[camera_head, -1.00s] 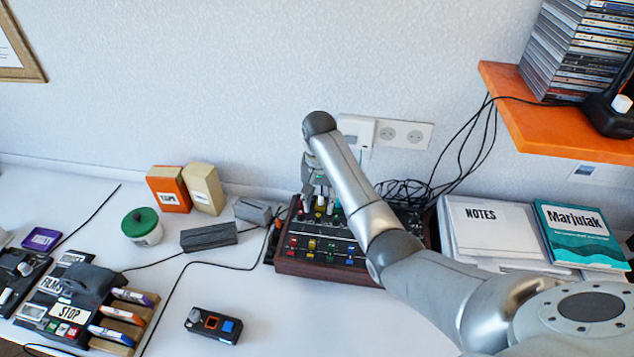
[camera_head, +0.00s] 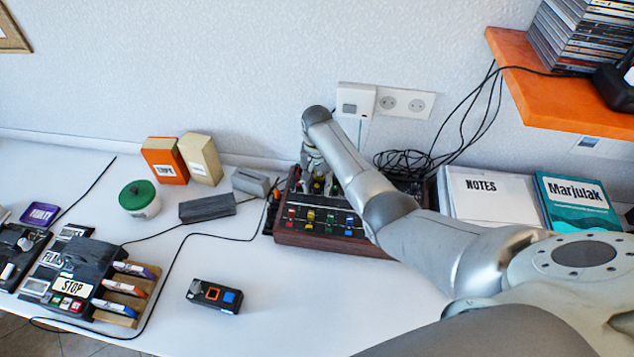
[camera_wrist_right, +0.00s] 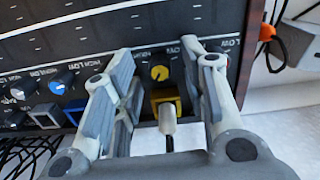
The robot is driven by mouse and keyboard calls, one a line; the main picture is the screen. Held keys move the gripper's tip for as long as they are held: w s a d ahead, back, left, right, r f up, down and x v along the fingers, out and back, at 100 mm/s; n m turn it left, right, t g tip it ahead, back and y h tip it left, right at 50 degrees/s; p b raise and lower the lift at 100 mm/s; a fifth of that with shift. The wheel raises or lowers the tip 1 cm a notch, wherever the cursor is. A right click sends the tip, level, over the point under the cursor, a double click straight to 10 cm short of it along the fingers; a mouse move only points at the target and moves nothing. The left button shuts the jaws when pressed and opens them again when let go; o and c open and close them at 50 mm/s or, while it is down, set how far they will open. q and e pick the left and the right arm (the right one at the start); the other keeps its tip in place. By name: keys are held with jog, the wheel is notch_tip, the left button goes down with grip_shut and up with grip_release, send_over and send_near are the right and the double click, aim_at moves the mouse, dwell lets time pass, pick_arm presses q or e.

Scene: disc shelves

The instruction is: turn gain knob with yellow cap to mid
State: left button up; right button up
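The mixer (camera_head: 340,245), a dark panel with wooden sides, sits on the desk near the wall. A yellow jack socket with a pale plug (camera_wrist_right: 167,113) lies just below the knob, also between the fingers. In the head view my right gripper (camera_head: 314,175) partly hides the mixer's back row. My left gripper is out of view.
A grey block (camera_head: 250,181) and a dark grey box (camera_head: 207,207) stand left of the mixer. Black cables (camera_head: 400,163) bunch behind it. A notes binder (camera_head: 482,190) lies to the right, under an orange shelf (camera_head: 560,95).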

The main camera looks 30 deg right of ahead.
aim_at(317, 185)
jog(key=shift+f, duration=0.1)
grip_shut()
jog(key=shift+n+p, duration=0.35)
jog(key=shift+n, duration=0.15)
grip_release()
notch_tip(317, 185, up, 12)
dwell(0.8)
